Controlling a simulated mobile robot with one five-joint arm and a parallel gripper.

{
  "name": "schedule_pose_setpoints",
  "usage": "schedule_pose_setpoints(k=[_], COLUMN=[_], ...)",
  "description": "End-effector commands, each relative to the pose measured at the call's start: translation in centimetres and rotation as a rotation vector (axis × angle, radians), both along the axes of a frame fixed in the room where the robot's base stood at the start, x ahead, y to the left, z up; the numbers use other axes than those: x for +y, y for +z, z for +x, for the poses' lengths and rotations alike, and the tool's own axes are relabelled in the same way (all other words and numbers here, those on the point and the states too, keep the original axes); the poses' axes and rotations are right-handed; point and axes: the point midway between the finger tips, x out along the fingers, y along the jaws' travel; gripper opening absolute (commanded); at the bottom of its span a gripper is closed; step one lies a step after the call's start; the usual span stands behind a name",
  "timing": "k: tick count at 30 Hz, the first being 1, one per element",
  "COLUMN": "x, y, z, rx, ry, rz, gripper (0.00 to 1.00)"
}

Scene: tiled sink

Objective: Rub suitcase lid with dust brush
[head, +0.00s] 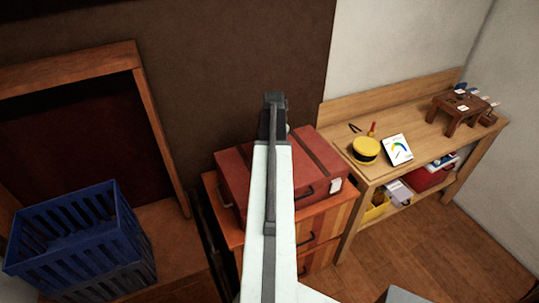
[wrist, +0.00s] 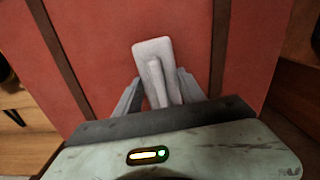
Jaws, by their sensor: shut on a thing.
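A red suitcase (head: 236,180) with darker straps and a dark handle lies flat on a wooden drawer cabinet. Its red lid fills most of the wrist view (wrist: 105,45). My gripper (wrist: 158,88) is shut on the handle of a pale grey dust brush (wrist: 151,49), with one finger on each side. The brush is over the lid, between two dark straps; I cannot tell whether it touches. In the head view my arm crosses the suitcase and hides its middle. My gripper (head: 273,117) shows there near the suitcase's back edge, and the brush is hidden.
A blue crate (head: 80,240) stands on a wooden surface at the left. A wooden workbench (head: 425,125) at the right holds a yellow round item (head: 366,151), a white card (head: 397,149) and a small brown stand (head: 462,108). A wall rises behind the suitcase.

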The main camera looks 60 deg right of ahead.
Motion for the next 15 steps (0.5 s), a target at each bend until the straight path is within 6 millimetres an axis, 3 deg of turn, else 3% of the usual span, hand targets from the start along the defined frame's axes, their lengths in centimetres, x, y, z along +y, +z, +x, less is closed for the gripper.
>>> schedule_pose_setpoints(k=[9, 15], x=[-2.5, -2.6], y=[0.1, 0.1], z=[-1.8, -1.9], rx=[0.001, 0.001], ry=[-0.002, 0.000], rz=[-0.002, -0.001], gripper=[0.03, 0.03])
